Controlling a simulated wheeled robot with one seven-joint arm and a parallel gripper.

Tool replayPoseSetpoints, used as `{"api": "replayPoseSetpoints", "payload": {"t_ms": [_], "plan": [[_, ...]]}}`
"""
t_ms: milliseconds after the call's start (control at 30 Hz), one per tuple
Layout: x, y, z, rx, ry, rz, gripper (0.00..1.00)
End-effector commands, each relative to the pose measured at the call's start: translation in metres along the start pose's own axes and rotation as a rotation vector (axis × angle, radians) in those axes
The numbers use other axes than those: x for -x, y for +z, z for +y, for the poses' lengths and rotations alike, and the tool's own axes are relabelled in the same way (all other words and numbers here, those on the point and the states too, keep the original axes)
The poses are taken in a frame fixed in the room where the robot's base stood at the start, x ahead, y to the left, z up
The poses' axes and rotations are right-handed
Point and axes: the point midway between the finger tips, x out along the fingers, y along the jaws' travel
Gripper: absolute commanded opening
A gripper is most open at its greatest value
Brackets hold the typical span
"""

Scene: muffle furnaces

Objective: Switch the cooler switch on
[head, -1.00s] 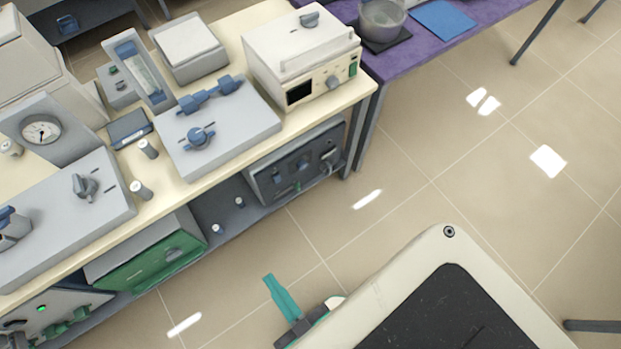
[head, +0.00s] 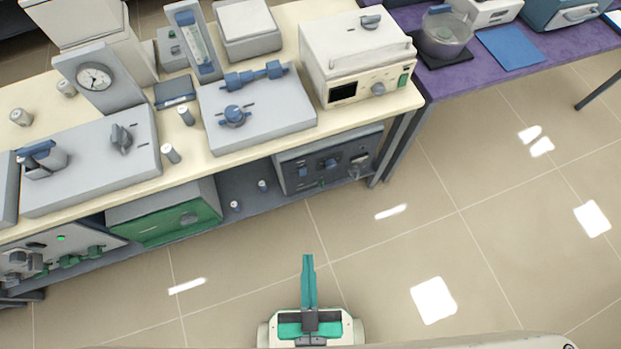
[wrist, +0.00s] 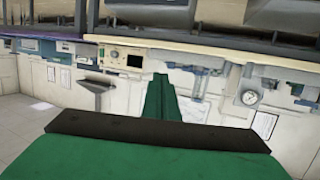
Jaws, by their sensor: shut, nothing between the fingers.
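My gripper (head: 308,262) is shut and empty, its teal fingers together over the floor in front of the bench. The green fingers also show in the wrist view (wrist: 160,92), pointing toward the bench. A dark grey box (head: 328,164) with a blue switch-like knob (head: 303,172) and other controls on its front stands on the lower shelf, beyond my gripper to the upper right. A pale unit (head: 60,250) with a lit green lamp and green fittings stands at the lower left. No readable label shows which one is the cooler. My gripper is apart from both.
The cream bench top (head: 190,150) carries a furnace-like white box (head: 355,58), a grey plate with blue valves (head: 258,112) and a dial gauge (head: 95,78). A green box (head: 165,220) sits below. A purple table (head: 470,75) is at the right. The floor is clear.

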Motion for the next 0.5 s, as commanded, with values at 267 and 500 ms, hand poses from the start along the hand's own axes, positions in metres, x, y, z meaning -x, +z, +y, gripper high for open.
{"api": "replayPoseSetpoints", "payload": {"t_ms": [267, 500], "plan": [[-0.011, 0.015, 0.003, -0.100, 0.008, -0.023, 0.00], [-0.071, 0.089, 0.018, -0.641, 0.085, -0.138, 0.00]]}}
